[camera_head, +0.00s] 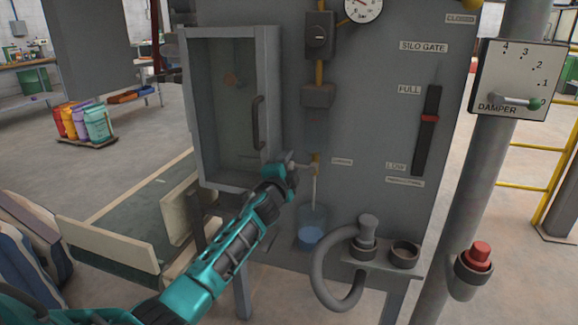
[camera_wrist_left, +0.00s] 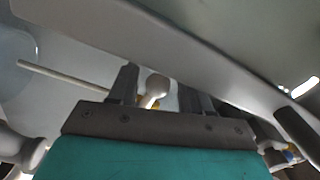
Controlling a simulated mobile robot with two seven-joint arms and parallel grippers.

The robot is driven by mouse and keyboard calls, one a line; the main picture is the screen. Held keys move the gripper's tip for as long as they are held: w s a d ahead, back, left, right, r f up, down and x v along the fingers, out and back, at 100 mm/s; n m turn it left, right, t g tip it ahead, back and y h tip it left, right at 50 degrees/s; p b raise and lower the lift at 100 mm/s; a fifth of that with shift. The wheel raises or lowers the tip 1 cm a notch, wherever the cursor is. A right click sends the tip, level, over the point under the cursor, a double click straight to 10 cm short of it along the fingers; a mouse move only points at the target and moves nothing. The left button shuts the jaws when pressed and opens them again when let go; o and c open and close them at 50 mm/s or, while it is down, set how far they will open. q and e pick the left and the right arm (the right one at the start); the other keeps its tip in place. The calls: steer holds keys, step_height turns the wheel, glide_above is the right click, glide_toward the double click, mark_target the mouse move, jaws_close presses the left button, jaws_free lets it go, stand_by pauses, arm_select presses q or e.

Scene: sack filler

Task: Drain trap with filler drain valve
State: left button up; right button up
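The filler's drain valve (camera_head: 313,169) sits on the panel below the trap bowl (camera_head: 317,134), on a brass pipe. A thin pale stream (camera_head: 314,193) falls from it into a clear cup (camera_head: 312,221) holding blue liquid. My left gripper (camera_head: 292,168) is at the valve's lever, from the left. In the left wrist view, the pale lever knob (camera_wrist_left: 156,88) stands between my left gripper's fingers (camera_wrist_left: 158,92), with a visible gap at its right side. The fingers look open around it. The fingertips are small and partly hidden in the head view. My right gripper is not in view.
A cabinet with a glazed door and dark handle (camera_head: 258,122) stands left of the valve. A grey hose (camera_head: 335,285) loops below right, beside a holder. A red button (camera_head: 480,254) and a damper lever (camera_head: 515,100) are at the right post.

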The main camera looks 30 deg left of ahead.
arm_select(q)
steer(key=shift+s+d, duration=0.15)
steer(key=shift+s, duration=0.35)
steer(key=p+v, duration=0.2)
steer(key=v, duration=0.9)
steer(key=shift+s, duration=0.4)
steer(key=shift+d+f, duration=0.1)
